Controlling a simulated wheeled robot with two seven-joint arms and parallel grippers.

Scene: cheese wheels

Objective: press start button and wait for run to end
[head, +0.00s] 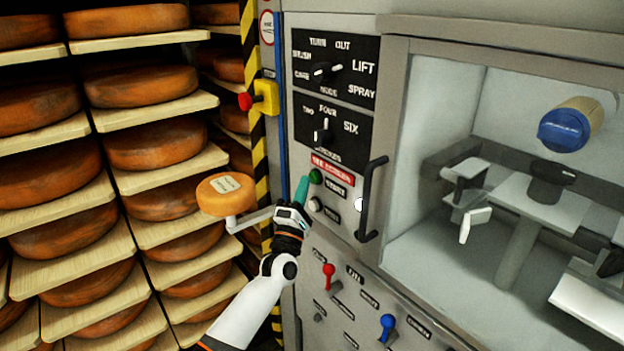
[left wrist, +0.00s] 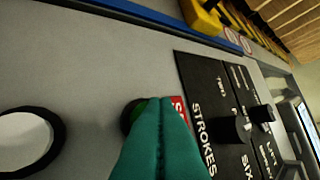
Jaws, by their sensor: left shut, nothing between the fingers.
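The green start button (head: 316,176) is on the machine's grey control panel, beside a label that seems to read START. My left gripper (head: 302,188) has its teal fingers shut and empty, with the tips right at the button's left side. In the left wrist view the closed fingers (left wrist: 162,115) cover most of the green button (left wrist: 130,114); only its dark rim and a green edge show. I cannot tell whether the tips touch it or whether it is pressed in. My right gripper is not in view.
A white button (head: 315,204) sits just below the green one. A black door handle (head: 369,200) stands out to the right. Mode and strokes dials (head: 322,133) are above. A red emergency knob (head: 245,101) and shelves of cheese wheels are left.

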